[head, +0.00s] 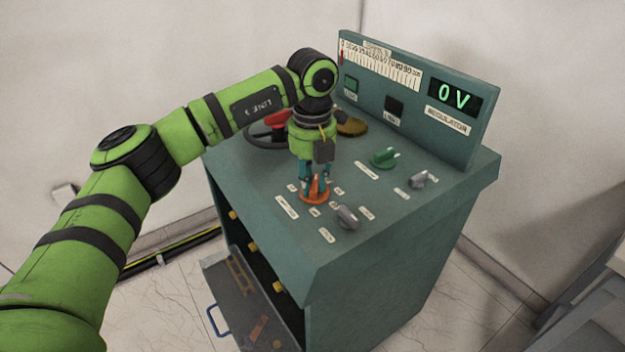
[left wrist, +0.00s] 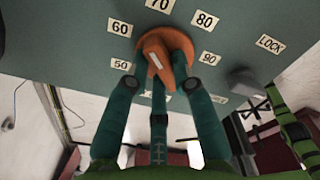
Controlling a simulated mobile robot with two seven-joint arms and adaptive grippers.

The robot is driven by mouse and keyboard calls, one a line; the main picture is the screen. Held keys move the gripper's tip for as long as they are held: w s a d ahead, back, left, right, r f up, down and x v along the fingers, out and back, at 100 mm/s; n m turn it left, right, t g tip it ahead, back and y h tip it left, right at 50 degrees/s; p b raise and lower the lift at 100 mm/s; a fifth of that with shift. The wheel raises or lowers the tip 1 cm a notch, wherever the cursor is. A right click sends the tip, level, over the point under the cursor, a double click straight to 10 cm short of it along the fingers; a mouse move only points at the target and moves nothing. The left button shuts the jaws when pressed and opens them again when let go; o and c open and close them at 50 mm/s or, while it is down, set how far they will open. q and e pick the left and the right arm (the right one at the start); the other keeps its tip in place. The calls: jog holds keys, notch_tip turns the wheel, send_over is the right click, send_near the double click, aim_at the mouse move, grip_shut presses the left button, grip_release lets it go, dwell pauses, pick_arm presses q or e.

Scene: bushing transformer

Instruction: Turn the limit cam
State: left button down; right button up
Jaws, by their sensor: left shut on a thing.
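The limit cam appears to be the orange knob (head: 315,197) on the sloping top of the teal cabinet, ringed by small labels. In the left wrist view the orange knob (left wrist: 178,40) has labels reading 50, 60, 70, 80 and 90 around it, and its pointed grip carries a pale mark. My left gripper (head: 314,184) comes down on it from above, its teal fingers shut around the grip. The fingers (left wrist: 165,86) also show in the left wrist view, on both sides of the grip. My right gripper is not in view.
A grey knob (head: 347,217) sits close to the right of the orange one. A green knob (head: 384,157) and another grey knob (head: 419,179) are farther right. A red-and-black handwheel (head: 268,132) is behind my wrist. The upright panel's display (head: 454,96) reads 0 V.

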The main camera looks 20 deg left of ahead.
aim_at(312, 183)
pick_arm(q)
jog(key=n, duration=0.5)
jog(key=shift+s+b, duration=0.1)
jog(key=shift+b, duration=0.25)
dwell(0.4)
jog(key=c, duration=1)
grip_release()
jog(key=shift+c, duration=0.2)
notch_tip(312, 183, up, 12)
